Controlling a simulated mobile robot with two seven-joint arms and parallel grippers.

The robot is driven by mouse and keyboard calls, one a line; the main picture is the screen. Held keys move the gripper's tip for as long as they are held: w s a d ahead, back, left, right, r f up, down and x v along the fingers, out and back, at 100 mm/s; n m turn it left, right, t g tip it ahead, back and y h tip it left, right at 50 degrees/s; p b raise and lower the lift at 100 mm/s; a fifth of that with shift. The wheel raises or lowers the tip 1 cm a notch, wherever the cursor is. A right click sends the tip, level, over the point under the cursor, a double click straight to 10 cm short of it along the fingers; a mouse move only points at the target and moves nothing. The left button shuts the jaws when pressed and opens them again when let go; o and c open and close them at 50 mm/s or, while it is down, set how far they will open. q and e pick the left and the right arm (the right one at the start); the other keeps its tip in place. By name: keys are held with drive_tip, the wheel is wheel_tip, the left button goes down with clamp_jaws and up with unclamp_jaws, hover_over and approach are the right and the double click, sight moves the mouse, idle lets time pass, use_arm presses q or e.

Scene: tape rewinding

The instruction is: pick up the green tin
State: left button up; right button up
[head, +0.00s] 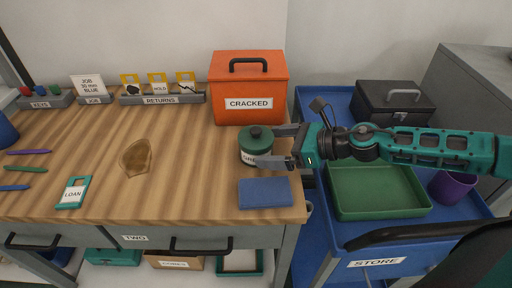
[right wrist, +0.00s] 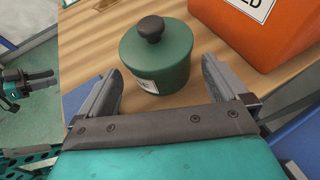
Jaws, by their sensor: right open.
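The green tin (head: 256,138) stands upright on the wooden workbench near its right edge, with a knobbed lid and a white label on its front. In the right wrist view the tin (right wrist: 158,58) stands just beyond my fingertips. My right gripper (head: 282,146) reaches in from the right at the tin's height. Its two fingers are apart, and in the right wrist view the open gripper (right wrist: 162,80) faces the tin with nothing held. In the head view the near finger overlaps the tin's lower right side; I cannot tell whether it touches. My left gripper is not in the head view.
An orange box (head: 249,90) marked CRACKED stands behind the tin. A blue pad (head: 265,193) lies in front of it. A blue cart (head: 335,118) with a green tray (head: 378,205) stands at the right.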

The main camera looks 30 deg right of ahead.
sight(256, 146)
drive_tip(key=shift+w+a+p, duration=0.35)
drive_tip(key=shift+w+p, duration=0.05)
drive_tip(key=p+x, duration=0.1)
drive_tip(key=x, duration=0.2)
drive_tip(key=shift+w+a+f, duration=0.3)
drive_tip(key=shift+f, duration=0.1)
drive_tip(key=shift+c, duration=0.2)
drive_tip(key=c, duration=1)
drive_tip(key=shift+r, duration=0.15)
